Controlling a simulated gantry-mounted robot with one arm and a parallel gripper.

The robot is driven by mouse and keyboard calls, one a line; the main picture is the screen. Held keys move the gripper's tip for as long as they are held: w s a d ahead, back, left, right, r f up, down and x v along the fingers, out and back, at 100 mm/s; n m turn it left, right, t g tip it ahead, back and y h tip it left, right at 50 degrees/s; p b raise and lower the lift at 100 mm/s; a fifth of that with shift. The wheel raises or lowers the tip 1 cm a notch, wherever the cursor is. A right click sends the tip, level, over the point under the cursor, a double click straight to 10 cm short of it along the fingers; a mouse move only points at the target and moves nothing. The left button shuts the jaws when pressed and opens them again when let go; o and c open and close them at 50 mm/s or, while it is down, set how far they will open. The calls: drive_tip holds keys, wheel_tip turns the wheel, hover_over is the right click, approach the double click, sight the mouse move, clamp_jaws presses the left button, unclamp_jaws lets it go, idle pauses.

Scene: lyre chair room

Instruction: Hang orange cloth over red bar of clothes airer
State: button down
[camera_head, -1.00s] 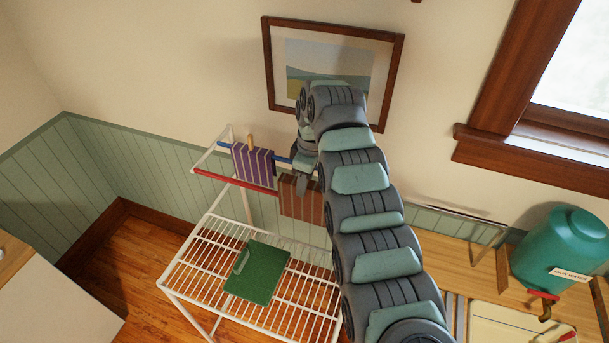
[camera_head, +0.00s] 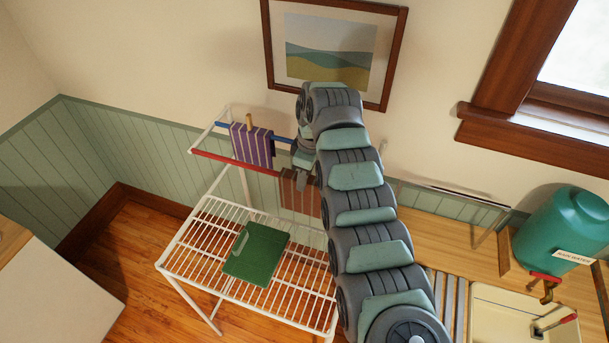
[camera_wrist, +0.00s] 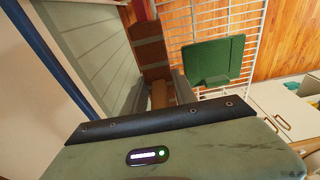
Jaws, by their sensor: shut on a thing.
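The orange cloth, brownish with stripes, hangs below my gripper (camera_head: 302,178) in the head view (camera_head: 301,199). It also shows in the wrist view (camera_wrist: 149,48). My gripper is shut on the cloth near its upper part, at the right of the visible red bar (camera_head: 235,161). The red bar runs up to the cloth's left edge, and the cloth's top is about level with it. The red bar also shows at the top of the wrist view (camera_wrist: 140,10). I cannot tell whether the cloth touches or straddles the bar. The white clothes airer (camera_head: 191,243) stands against the wall.
A purple striped cloth (camera_head: 252,147) with a wooden peg hangs on the blue bar (camera_head: 281,139) behind. A green folder-like object (camera_head: 257,255) lies on the airer's wire shelf. A counter with a teal water tank (camera_head: 568,232) is at the right. A framed picture (camera_head: 330,50) hangs above.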

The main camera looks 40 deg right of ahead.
drive_tip(key=c, duration=0.9)
unclamp_jaws()
wheel_tip(320, 180, up, 11)
drive_tip(key=s+b, duration=0.1)
drive_tip(key=b, duration=0.1)
drive_tip(key=shift+d+b, duration=0.25)
drive_tip(key=shift+b, duration=0.1)
drive_tip(key=shift+s+f, duration=0.1)
